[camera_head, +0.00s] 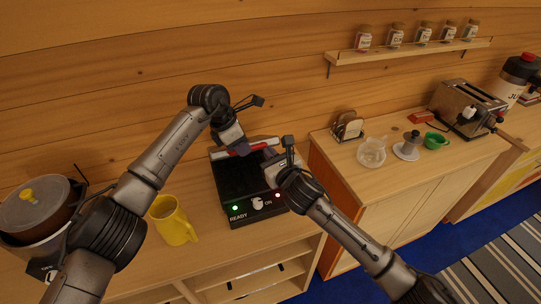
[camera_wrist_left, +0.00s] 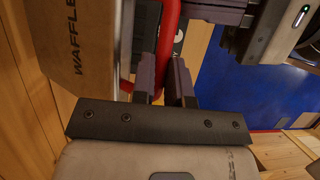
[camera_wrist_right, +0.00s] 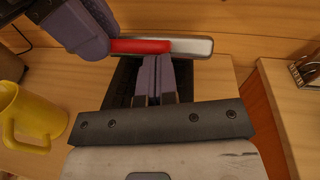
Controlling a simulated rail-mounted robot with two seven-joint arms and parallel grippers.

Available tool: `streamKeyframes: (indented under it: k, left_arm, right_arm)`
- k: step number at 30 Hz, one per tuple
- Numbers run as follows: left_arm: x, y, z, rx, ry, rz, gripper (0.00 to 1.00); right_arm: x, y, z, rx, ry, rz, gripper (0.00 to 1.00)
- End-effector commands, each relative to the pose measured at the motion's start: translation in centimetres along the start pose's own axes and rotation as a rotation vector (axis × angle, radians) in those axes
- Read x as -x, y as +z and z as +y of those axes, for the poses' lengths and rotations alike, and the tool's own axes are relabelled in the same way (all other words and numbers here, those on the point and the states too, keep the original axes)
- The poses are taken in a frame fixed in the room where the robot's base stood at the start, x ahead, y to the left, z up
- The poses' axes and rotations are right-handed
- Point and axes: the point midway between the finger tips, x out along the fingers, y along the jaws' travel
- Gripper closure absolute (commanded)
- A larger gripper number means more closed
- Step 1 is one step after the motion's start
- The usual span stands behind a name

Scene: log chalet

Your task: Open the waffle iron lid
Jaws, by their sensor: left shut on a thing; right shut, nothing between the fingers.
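The waffle iron (camera_head: 238,188) has a black base with a READY panel, a green light, a red light and a knob. Its lid (camera_head: 262,145) stands raised, seen nearly edge-on behind the base. The lid's face with the WAFFLE lettering (camera_wrist_left: 72,45) fills the left of the left wrist view. My left gripper (camera_head: 242,150) is shut on the red lid handle (camera_wrist_left: 168,40), which also shows in the right wrist view (camera_wrist_right: 140,46). My right gripper (camera_head: 268,154) is shut and empty, over the base near the raised lid. Its closed fingers show in the right wrist view (camera_wrist_right: 158,62).
A yellow mug (camera_head: 172,222) and a pot (camera_head: 38,210) stand to the left. A side counter at right holds a toast rack (camera_head: 347,127), a glass jug (camera_head: 371,152), a green cup (camera_head: 435,141) and a toaster (camera_head: 466,106). A spice shelf (camera_head: 410,50) is above.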

Motion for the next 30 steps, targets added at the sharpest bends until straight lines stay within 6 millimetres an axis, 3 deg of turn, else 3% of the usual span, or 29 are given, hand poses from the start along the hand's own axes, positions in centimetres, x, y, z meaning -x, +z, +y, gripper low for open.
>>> streamKeyframes:
  k: [1,14,15,22,30]
  left_arm:
    - [-0.71,-1.09,0.64,0.016,0.009,0.014,1.0]
    - [-0.8,-1.06,0.46,0.017,0.003,0.02,1.0]
    - [-0.79,-1.04,0.44,0.017,0.003,0.02,0.82]
    - [-0.56,-0.77,0.34,0.013,0.002,0.015,0.6]
    - [-0.14,-0.48,0.27,0.008,0.003,0.009,0.6]
  right_arm:
    - [-0.27,0.47,-0.18,0.005,-0.001,-0.003,1.0]
    - [-0.78,1.33,-0.47,0.002,-0.004,-0.004,1.0]
    - [-0.78,1.36,-0.49,0.002,-0.004,-0.005,1.0]
    - [-0.76,1.32,-0.42,0.001,-0.003,-0.004,1.0]
    - [-0.73,1.2,-0.32,0.001,-0.001,-0.002,1.0]
